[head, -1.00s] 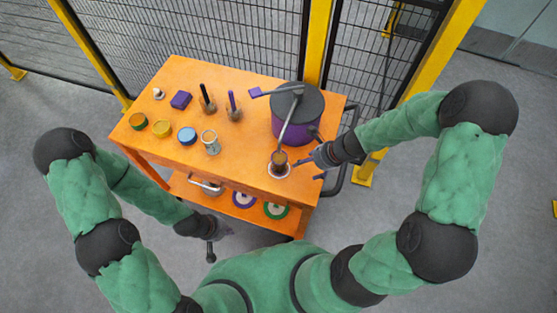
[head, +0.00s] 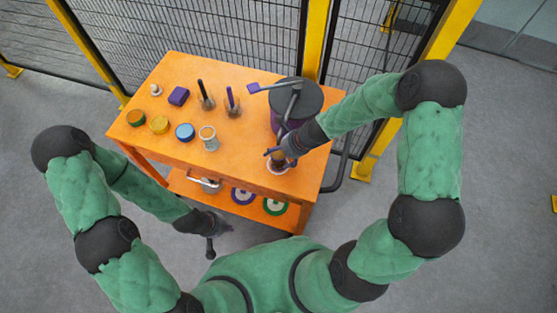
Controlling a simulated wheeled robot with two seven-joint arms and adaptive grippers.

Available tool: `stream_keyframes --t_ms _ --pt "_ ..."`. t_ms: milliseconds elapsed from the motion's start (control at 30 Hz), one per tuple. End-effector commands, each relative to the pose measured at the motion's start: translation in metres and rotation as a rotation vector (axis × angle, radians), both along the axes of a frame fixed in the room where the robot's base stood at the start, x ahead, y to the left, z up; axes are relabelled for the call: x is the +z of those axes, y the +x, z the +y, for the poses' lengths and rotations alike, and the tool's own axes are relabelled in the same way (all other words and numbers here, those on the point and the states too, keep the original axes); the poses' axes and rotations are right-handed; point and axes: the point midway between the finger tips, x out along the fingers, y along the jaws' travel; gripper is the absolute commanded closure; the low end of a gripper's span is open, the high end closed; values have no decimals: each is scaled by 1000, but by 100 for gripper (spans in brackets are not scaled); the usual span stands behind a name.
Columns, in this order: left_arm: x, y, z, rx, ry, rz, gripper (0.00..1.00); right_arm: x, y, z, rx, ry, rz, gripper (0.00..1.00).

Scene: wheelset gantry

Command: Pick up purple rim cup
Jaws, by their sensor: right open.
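A small brown cup (head: 277,164) stands on a round white-edged saucer (head: 270,171) near the right front of the orange cart top; its rim is largely covered by my right gripper, so I cannot tell its colour. My right gripper (head: 279,156) is open, with its fingers at the cup; I cannot tell whether they touch it. On the lower shelf, a round purple-rimmed piece (head: 242,196) lies beside a green-rimmed one (head: 275,207).
A dark-topped purple drum (head: 296,97) with a lever arm stands behind the cup. Several small containers, a glass jar (head: 208,138) and upright dark-handled tools fill the left and middle of the cart top (head: 180,72). A fence stands behind.

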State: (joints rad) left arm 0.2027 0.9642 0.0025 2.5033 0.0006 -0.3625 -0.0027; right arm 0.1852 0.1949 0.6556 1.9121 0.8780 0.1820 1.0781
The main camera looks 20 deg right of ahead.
Motion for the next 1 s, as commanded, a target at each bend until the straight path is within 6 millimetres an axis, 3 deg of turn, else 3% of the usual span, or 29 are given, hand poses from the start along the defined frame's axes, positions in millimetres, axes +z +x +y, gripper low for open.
stream_keyframes --t_ms 167,400,433,767,1000 --pt "1 0 0 0 0 0 100 1 0 0 0 0 -1 19" --pt "1 0 0 0 0 -1 100 1 0 0 0 0 -1 87" --pt "1 0 0 0 0 -1 100 1 0 0 0 0 0 93" --pt "1 0 0 0 0 -1 100 1 0 0 0 0 0 96" --pt "11 0 0 0 0 -1 100 16 1 0 0 0 -2 96"
